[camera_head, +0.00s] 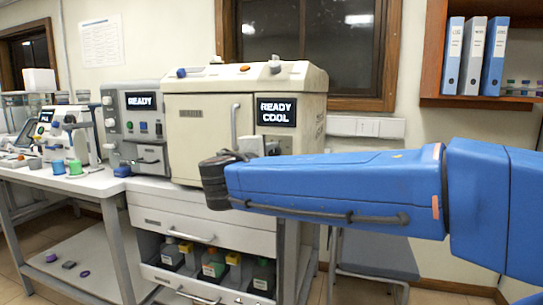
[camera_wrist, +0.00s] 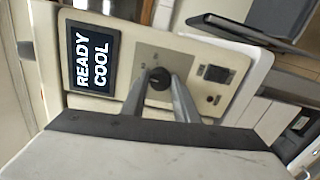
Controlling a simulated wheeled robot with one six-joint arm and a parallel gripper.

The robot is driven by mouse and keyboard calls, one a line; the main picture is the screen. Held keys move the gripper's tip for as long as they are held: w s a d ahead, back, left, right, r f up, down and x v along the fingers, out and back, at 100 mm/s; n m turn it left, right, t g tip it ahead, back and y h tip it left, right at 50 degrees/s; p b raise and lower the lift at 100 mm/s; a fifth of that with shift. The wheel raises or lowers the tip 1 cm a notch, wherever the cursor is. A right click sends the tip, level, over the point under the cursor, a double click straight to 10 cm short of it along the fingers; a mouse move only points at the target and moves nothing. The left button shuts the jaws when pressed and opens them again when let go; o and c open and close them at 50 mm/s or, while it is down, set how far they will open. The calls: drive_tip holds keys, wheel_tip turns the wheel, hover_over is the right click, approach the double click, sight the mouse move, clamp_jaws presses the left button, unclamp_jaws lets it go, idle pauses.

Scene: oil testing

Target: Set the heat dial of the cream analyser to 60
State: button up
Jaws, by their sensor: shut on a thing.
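The cream analyser (camera_head: 200,115) is a large box on the bench, with a dark screen reading "READY COOL" (camera_head: 276,112). The screen also shows in the wrist view (camera_wrist: 92,60), turned on its side. My gripper (camera_wrist: 160,80) is shut on the black heat dial (camera_wrist: 159,84), on a grey panel (camera_wrist: 150,60) with small marks around it. The marks and the dial's pointer are too small to read. In the head view my gripper (camera_head: 243,150) is at the analyser's front, below the screen, and my blue arm hides the dial.
A grey device reading "READY" (camera_head: 141,115) stands to the left of the analyser. A small display (camera_wrist: 214,73) and a button sit beside the dial panel. Drawers and a shelf of bottles (camera_head: 213,265) are below. A grey chair (camera_head: 375,255) stands at the right.

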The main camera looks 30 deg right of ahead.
drive_tip(key=shift+f+m, duration=0.1)
drive_tip(key=shift+m, duration=1.3)
drive_tip(key=o, duration=1.1)
drive_tip(key=shift+c, duration=0.2)
drive_tip(key=f+v, duration=0.1)
drive_tip(key=v, duration=1.6)
drive_tip(key=shift+s+r, duration=0.25)
drive_tip(key=shift+r, duration=0.15)
drive_tip(key=shift+f, duration=0.1)
